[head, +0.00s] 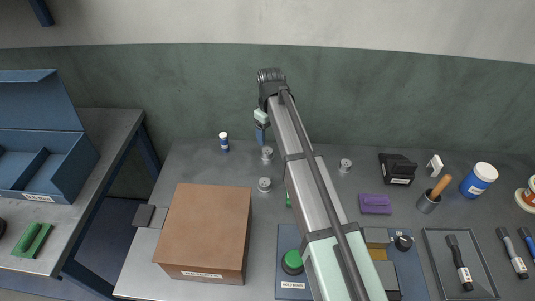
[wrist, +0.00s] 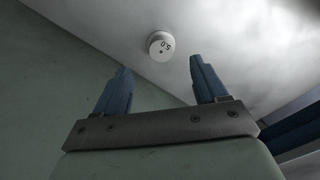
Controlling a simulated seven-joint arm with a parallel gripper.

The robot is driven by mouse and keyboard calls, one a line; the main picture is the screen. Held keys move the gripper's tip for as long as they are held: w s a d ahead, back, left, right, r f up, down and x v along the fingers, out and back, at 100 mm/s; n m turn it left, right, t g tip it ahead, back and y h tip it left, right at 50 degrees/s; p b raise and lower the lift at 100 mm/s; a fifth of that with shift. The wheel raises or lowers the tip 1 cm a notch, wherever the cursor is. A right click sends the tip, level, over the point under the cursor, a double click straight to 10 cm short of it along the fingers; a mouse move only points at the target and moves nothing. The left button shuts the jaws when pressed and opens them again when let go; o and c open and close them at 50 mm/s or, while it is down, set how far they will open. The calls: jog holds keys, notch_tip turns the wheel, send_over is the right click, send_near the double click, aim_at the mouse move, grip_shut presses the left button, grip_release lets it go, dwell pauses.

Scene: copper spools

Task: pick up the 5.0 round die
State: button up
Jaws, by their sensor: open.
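The 5.0 round die (wrist: 160,46) is a small pale disc with dark marking on its face, resting on a light grey surface in the wrist view. My gripper (wrist: 159,66) is open and empty, its two blue fingers apart. The die shows just beyond the fingertips, between their lines, with no finger seen touching it. In the head view my gripper (head: 261,134) hangs above the rear of the bench, over a small silver round piece (head: 267,153). This is probably the same die, but its marking is unreadable there.
Two similar silver pieces stand nearby, one in front (head: 264,185) and one right of my arm (head: 345,165). A small blue bottle (head: 224,145) stands left. A large brown box (head: 205,230) fills the front left. A black device (head: 398,168) and purple block (head: 376,204) lie right.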

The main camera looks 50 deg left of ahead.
aim_at(268, 151)
jog(key=shift+a+f, duration=0.15)
jog(key=shift+f, duration=1.95)
jog(key=shift+a+f, duration=0.1)
jog(key=shift+f, duration=2)
jog(key=shift+c, duration=0.3)
grip_shut()
jog(key=shift+r, duration=0.1)
